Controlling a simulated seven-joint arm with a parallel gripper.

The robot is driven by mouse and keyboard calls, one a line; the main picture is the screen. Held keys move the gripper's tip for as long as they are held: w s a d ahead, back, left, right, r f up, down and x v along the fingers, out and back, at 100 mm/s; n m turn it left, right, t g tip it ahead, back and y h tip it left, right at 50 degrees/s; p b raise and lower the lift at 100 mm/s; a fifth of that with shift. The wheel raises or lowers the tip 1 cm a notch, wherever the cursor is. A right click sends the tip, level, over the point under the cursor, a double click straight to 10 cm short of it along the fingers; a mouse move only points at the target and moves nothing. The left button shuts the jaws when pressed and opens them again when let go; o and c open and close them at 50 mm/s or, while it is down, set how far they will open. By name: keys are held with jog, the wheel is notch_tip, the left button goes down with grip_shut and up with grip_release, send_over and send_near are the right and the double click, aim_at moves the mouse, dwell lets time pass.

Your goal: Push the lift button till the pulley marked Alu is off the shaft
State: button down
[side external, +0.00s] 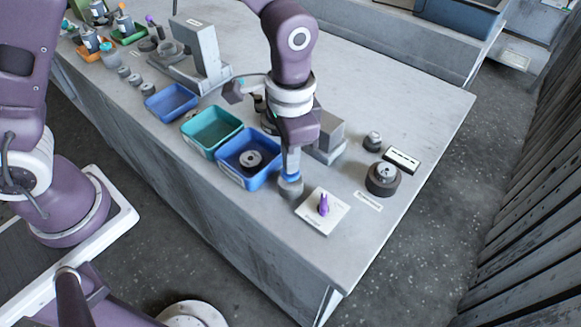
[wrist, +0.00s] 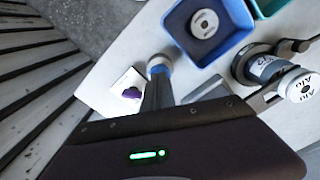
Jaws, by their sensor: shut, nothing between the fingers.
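The pulley marked Alu (wrist: 298,85) is a pale disc at the right of the wrist view, at the end of a dark machine with a blue-grey label (wrist: 270,68). Whether it still sits on the shaft I cannot tell. In the side view my arm hides most of it. My gripper (side external: 291,164) is shut and points down, with its tips (wrist: 157,82) at a small round grey piece (side external: 290,189) with a blue top. This may be the lift button; no marking on it is readable. The tips seem to touch it, but they hide part of it.
A white plate (side external: 312,218) with a purple upright piece (side external: 323,205) stands just right of my gripper. A blue bin (side external: 228,174) holding a grey disc is close on the left, beside a teal bin (side external: 190,147). A dark round part (side external: 382,180) stands farther right.

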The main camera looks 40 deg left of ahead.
dwell(0.3)
jog(key=shift+f, duration=0.9)
jog(key=shift+r, duration=0.9)
jog(key=shift+f, duration=0.9)
jog(key=shift+r, duration=0.9)
dwell(0.4)
